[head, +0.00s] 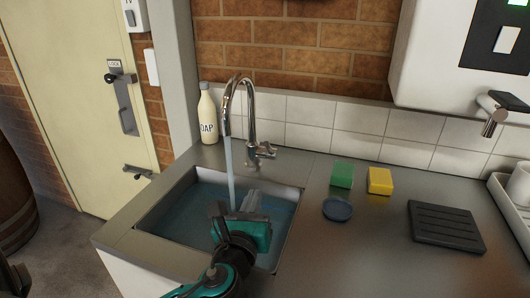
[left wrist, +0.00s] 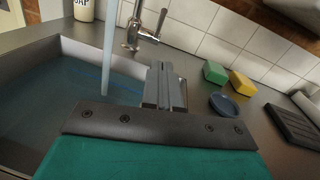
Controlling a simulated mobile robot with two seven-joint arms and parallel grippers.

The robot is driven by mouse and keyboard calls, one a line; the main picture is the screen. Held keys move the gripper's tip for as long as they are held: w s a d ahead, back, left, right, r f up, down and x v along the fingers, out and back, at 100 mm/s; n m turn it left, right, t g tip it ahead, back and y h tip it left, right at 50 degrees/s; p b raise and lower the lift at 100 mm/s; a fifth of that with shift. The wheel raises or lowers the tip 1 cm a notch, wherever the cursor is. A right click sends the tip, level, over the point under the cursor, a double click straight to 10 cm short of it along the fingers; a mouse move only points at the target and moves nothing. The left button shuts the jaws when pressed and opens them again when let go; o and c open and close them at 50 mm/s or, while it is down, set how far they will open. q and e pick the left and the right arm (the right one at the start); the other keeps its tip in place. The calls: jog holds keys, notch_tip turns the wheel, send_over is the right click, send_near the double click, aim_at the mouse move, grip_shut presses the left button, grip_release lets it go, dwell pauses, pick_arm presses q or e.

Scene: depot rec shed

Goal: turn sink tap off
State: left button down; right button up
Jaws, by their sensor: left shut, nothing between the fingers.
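The chrome sink tap (head: 252,115) stands behind the sink, its arched spout over the basin. A stream of water (head: 228,165) runs from it into the sink (head: 160,226), where bluish water lies. The tap's lever handle (head: 264,151) is on the right of its body; it also shows in the left wrist view (left wrist: 158,26). My left gripper (head: 251,200) is over the sink, in front of the tap and apart from the lever. Its fingers (left wrist: 162,88) are shut and empty. My right gripper is not clearly seen.
A soap bottle (head: 207,114) stands left of the tap. A green sponge (head: 342,174), a yellow sponge (head: 380,181), a blue dish (head: 338,210) and a dark ribbed mat (head: 445,227) lie right of the sink. A white wall unit (head: 425,60) hangs at upper right.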

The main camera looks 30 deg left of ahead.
pick_arm(q)
send_near(267, 147)
notch_tip(267, 147, down, 3)
jog(key=w, duration=0.3)
jog(key=shift+w+a+r+p, duration=0.5)
jog(key=shift+w+a+r, duration=0.65)
jog(key=shift+w+r, duration=0.15)
jog(key=shift+w+r, duration=0.1)
